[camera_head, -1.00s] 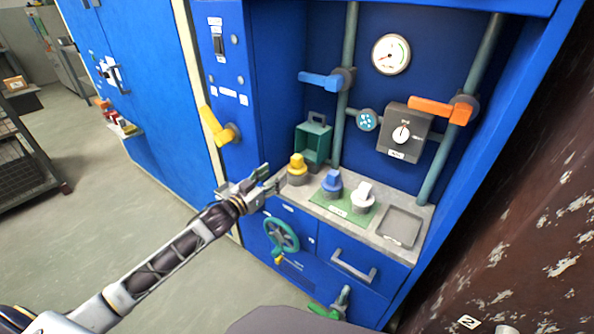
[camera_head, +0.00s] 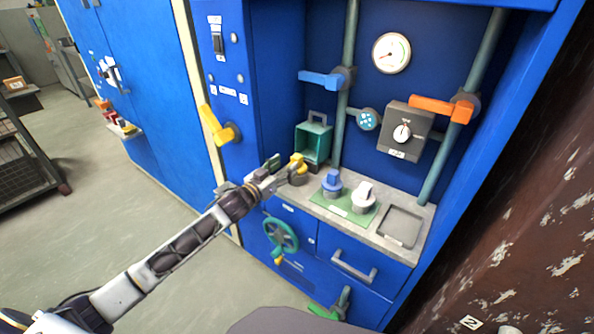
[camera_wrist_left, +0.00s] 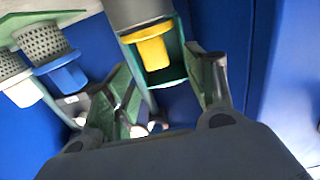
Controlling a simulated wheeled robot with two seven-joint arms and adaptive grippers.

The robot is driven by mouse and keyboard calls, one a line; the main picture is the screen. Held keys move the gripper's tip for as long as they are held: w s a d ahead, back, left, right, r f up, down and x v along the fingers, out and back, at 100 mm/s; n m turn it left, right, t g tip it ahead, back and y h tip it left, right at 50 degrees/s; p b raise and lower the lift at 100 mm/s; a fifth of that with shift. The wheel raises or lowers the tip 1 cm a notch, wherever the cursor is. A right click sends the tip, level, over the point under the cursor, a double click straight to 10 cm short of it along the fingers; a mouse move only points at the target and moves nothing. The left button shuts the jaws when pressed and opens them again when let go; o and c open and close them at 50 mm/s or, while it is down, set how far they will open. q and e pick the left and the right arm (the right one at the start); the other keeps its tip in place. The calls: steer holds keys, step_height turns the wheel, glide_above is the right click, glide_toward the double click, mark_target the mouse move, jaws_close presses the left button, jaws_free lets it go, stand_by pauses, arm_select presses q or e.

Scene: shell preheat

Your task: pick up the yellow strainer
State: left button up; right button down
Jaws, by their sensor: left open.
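The yellow strainer (camera_head: 299,159) stands on the left part of the grey counter. It has a yellow top and a mesh body, and the gripper partly covers it in the head view. My left gripper (camera_head: 284,167) is open with its fingers at the strainer. In the left wrist view, the yellow strainer (camera_wrist_left: 152,52) lies between the spread fingers of the left gripper (camera_wrist_left: 160,78), with a gap to the finger on the right. I cannot tell if a finger touches it. My right gripper is not in view.
A blue strainer (camera_head: 332,182) and a white strainer (camera_head: 363,195) stand on a green mat (camera_head: 343,207) to the right. A green open box (camera_head: 313,142) is behind the yellow strainer. A grey tray (camera_head: 400,227) is at the counter's right. Pipes and valve handles line the back.

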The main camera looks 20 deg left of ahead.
mark_target(294, 160)
arm_select(q)
steer(key=shift+x, duration=0.8)
steer(key=shift+w+d, duration=0.1)
steer(key=shift+w, duration=0.05)
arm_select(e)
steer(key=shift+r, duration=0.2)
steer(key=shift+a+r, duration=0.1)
arm_select(q)
steer(key=shift+w, duration=0.15)
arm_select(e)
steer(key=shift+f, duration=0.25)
arm_select(q)
steer(key=shift+w+d+r+b, duration=0.1)
steer(key=shift+w+d+b, duration=0.15)
steer(key=shift+w+b, duration=0.1)
steer(key=shift+x, duration=1)
steer(key=shift+w+d+b, duration=0.35)
steer(key=shift+w, duration=0.1)
steer(key=shift+w+d, duration=0.15)
steer(key=shift+w, duration=0.3)
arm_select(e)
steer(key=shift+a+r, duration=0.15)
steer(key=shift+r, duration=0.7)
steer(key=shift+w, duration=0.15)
